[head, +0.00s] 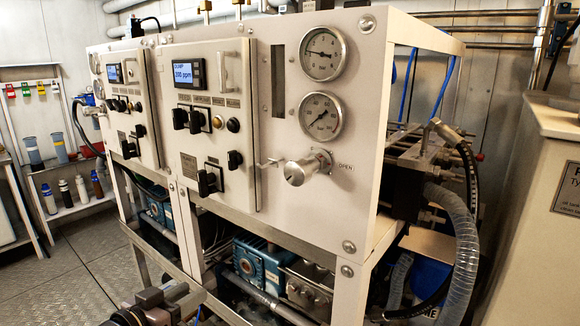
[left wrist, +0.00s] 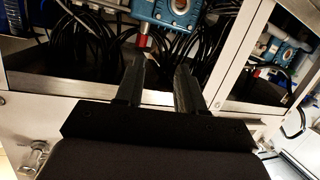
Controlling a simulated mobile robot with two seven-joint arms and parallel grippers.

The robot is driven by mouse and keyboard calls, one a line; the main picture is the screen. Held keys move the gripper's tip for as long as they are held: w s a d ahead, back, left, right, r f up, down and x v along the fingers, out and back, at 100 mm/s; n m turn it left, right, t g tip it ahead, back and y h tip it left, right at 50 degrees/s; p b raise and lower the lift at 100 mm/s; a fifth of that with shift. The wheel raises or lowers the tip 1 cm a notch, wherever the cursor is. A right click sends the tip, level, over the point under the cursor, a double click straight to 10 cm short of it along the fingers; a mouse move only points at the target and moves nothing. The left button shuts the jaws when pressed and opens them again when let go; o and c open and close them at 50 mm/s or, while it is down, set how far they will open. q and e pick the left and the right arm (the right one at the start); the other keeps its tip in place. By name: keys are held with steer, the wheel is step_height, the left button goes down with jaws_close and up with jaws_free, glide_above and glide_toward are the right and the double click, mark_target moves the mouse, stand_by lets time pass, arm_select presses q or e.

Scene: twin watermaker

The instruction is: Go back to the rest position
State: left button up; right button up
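My left gripper (head: 178,299) is low at the bottom of the head view, in front of the watermaker's lower frame. In the left wrist view the left gripper (left wrist: 160,68) has its two dark fingers apart with nothing between them. Beyond the fingers are a blue pump part with a red fitting (left wrist: 142,41) and black hoses, apart from the fingers as far as I can tell. The watermaker cabinet (head: 350,215) is white, with gauges, displays, knobs and a valve handle (head: 300,170) marked OPEN. My right gripper is not in view.
The cabinet's lower frame rail (head: 255,230) runs close to my left arm. Blue pumps (head: 258,262) sit inside the frame. A clear ribbed hose (head: 466,250) hangs at the right. A bottle shelf (head: 75,208) stands at the left. The metal floor (head: 60,285) at the left is clear.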

arm_select(q)
steer(key=s+f+n+g+y, duration=0.1)
steer(key=s+f+g+y, duration=0.2)
steer(key=s+f, duration=1.9)
steer(key=s+y, duration=0.1)
steer(key=s, duration=0.2)
steer(key=shift+a+f+n+y, duration=0.2)
steer(key=shift+n+y, duration=0.2)
